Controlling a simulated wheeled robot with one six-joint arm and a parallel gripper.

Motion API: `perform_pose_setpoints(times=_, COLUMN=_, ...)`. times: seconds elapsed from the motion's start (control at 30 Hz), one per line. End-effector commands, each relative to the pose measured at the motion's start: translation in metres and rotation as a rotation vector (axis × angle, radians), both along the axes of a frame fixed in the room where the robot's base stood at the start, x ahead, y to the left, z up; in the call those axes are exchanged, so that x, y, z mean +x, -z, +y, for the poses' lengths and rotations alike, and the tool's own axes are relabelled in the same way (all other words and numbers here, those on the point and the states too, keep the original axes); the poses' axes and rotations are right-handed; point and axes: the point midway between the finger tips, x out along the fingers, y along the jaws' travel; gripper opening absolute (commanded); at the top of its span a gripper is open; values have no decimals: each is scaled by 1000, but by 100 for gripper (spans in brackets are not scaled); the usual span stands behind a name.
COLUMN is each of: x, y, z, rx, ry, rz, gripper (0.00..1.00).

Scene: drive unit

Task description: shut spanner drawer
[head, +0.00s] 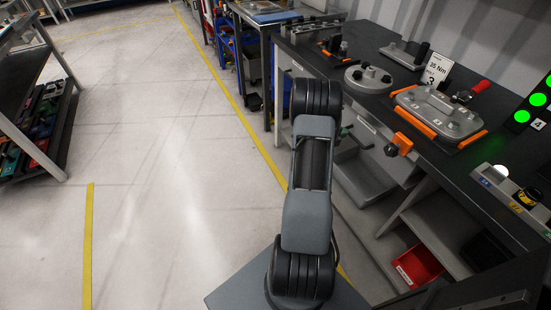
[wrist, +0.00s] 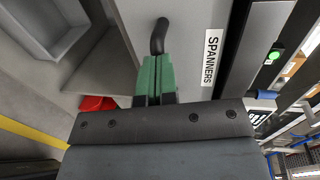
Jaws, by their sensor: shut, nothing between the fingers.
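The spanner drawer shows in the wrist view as a light grey front (wrist: 190,25) with a white label reading SPANNERS (wrist: 211,58). Its dark curved handle (wrist: 158,36) stands just beyond my fingertips. My gripper (wrist: 157,64) has green fingers, closed together with nothing between them, pointing at the drawer front beside the handle. I cannot tell whether they touch it. In the head view my arm hides most of the gripper and drawer; a small white label (head: 367,124) shows under the bench top right of the arm. How far the drawer stands out is not clear.
The dark bench (head: 375,45) carries a grey fixture plate (head: 440,112) and a round fixture (head: 368,78). Below are a grey tray (head: 370,180) and a red bin (head: 418,264).

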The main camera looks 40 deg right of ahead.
Motion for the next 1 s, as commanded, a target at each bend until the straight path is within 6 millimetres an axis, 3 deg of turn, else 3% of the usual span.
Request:
perform_pose_setpoints(times=0.33, x=-3, y=-4, z=-7, rx=-9, ry=7, rz=-3, gripper=0)
perform_pose_setpoints(times=0.53, x=-3, y=-7, z=-2, rx=-11, ry=9, rz=-1, gripper=0)
perform_pose_setpoints(times=0.67, x=1, y=-12, z=18, rx=-8, ry=1, rz=0, gripper=0)
perform_pose_setpoints(times=1.0, x=18, y=-20, z=88, rx=-4, ry=-4, rz=0, gripper=0)
